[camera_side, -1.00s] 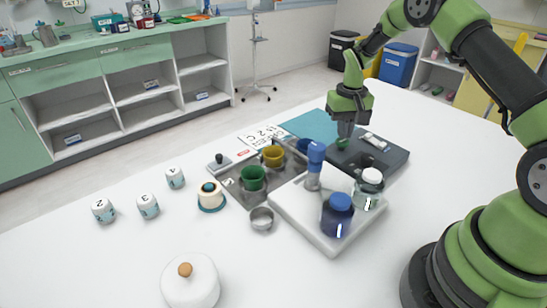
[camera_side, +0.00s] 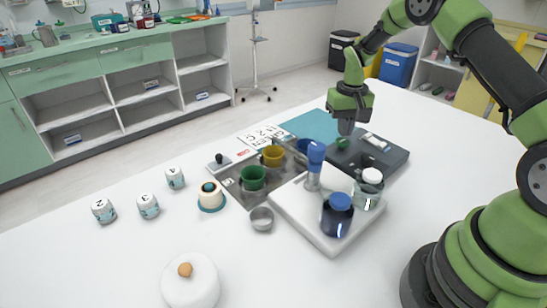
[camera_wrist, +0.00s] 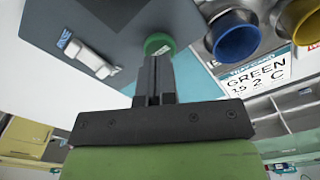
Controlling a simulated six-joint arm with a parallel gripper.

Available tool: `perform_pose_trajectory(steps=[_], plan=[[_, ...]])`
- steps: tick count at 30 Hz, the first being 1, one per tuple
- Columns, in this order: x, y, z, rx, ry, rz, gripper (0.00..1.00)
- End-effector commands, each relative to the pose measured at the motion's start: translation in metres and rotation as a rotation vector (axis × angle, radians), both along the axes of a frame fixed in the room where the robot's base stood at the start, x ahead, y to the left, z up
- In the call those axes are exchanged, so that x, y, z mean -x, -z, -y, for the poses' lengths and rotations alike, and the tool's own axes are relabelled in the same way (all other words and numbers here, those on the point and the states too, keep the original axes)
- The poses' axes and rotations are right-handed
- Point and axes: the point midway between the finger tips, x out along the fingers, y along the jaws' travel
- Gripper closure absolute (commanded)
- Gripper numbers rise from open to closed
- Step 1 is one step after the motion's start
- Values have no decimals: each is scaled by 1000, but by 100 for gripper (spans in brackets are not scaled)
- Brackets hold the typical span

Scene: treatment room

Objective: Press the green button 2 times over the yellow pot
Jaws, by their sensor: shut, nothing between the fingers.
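The green button (camera_side: 343,142) sits on a dark grey panel (camera_side: 394,157) at the right of the work area; it also shows in the wrist view (camera_wrist: 157,42). My gripper (camera_side: 346,131) is shut and empty, pointing down just above the button. In the wrist view its fingertips (camera_wrist: 154,62) overlap the button's near edge; a small gap shows in the side view. The yellow pot (camera_side: 272,158) stands on a metal tray (camera_side: 232,186), left of the panel; a yellow pot (camera_wrist: 302,20) is partly cut off in the wrist view.
A green pot (camera_side: 253,178) and a blue pot (camera_wrist: 236,40) share the tray. A white tray (camera_side: 290,218) holds a blue-capped bottle (camera_side: 338,215), a white-capped jar (camera_side: 369,187) and a blue-topped item (camera_side: 315,165). A printed card (camera_wrist: 258,78) lies beyond the pots.

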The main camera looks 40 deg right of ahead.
Motion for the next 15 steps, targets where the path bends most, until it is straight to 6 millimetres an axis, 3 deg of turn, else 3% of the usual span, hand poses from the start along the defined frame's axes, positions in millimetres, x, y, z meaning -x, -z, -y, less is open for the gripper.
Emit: perform_pose_trajectory(steps=[15], plan=[[0,19,0,0,-1,0,100]])
